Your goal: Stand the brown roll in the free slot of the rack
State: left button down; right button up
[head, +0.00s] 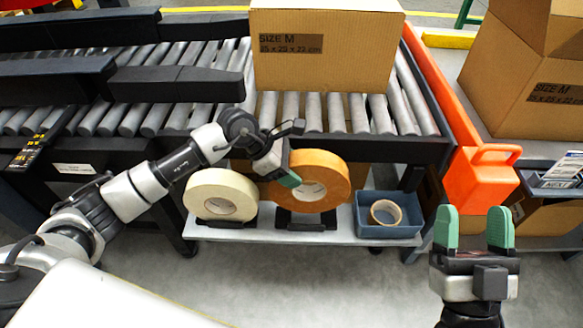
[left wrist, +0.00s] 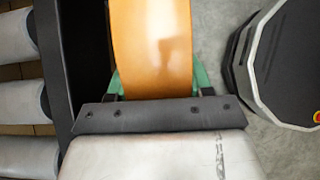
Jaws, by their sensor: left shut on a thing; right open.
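The brown roll (head: 328,178) is upright above the right black slot (head: 306,221) of the rack on the low shelf. Its lower edge is at the slot, but I cannot tell whether it rests in it. My left gripper (head: 287,177) is shut on the roll's left side; in the left wrist view the green fingers lie on both sides of the orange-brown band (left wrist: 152,50). A cream roll (head: 221,194) stands in the left slot. My right gripper (head: 473,232) is open and empty at the right front, away from the rack.
A blue bin (head: 388,230) with a small tape roll (head: 385,212) sits right of the rack on the shelf (head: 343,232). The roller conveyor (head: 330,113) with a carton (head: 325,50) is above and behind. An orange part (head: 482,190) stands right. The floor in front is clear.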

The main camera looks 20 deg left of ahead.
jog(key=shift+s+r+t, duration=0.15)
jog(key=shift+t, duration=0.15)
dwell(0.4)
jog(key=shift+s+r+t, duration=0.2)
jog(key=shift+r+t, duration=0.1)
jog(key=shift+r, duration=0.1)
pick_arm(q)
jog(key=shift+f+b, duration=0.15)
jog(key=shift+b, duration=0.15)
pick_arm(e)
jog(key=shift+s+y, duration=0.1)
jog(key=shift+y, duration=0.3)
